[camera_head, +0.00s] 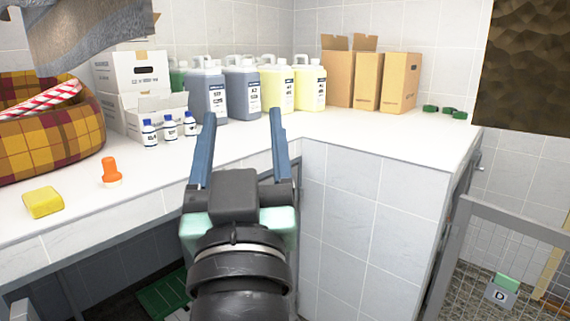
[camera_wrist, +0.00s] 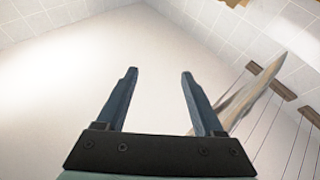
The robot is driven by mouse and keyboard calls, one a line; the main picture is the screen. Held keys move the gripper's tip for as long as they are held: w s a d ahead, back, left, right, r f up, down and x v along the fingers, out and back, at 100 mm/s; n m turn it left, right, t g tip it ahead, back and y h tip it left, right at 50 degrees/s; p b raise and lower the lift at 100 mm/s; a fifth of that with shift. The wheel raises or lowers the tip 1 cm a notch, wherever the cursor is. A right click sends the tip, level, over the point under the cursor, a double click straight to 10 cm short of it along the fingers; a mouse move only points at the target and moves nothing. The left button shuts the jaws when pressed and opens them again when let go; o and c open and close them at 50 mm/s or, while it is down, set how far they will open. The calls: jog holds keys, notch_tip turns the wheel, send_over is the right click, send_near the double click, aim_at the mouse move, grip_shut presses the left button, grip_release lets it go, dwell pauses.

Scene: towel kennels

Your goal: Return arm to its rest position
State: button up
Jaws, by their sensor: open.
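My gripper (camera_head: 241,122) is open, with its two blue fingers spread apart and nothing between them. In the head view it is raised in front of the inner corner of the white counter (camera_head: 375,150), with the fingers pointing up and away. In the wrist view my gripper (camera_wrist: 158,75) shows empty against a pale, plain surface. My dark arm fills the lower middle of the head view and hides part of the counter edge and the space below it.
Grey jugs (camera_head: 208,90) and yellow jugs (camera_head: 277,90) stand behind the fingers, with small bottles (camera_head: 171,128) to their left. Cardboard boxes (camera_head: 367,80) stand right. A yellow sponge (camera_head: 43,203) and plaid bed (camera_head: 50,135) lie left. A metal gate (camera_head: 510,220) stands lower right.

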jog(key=s+d+r+m+t+h, duration=0.2)
jog(key=s+d+r+t, duration=0.2)
jog(key=s+r, duration=0.55)
notch_tip(320, 180, up, 22)
jog(key=p, duration=2.1)
jog(key=shift+w+f, duration=0.1)
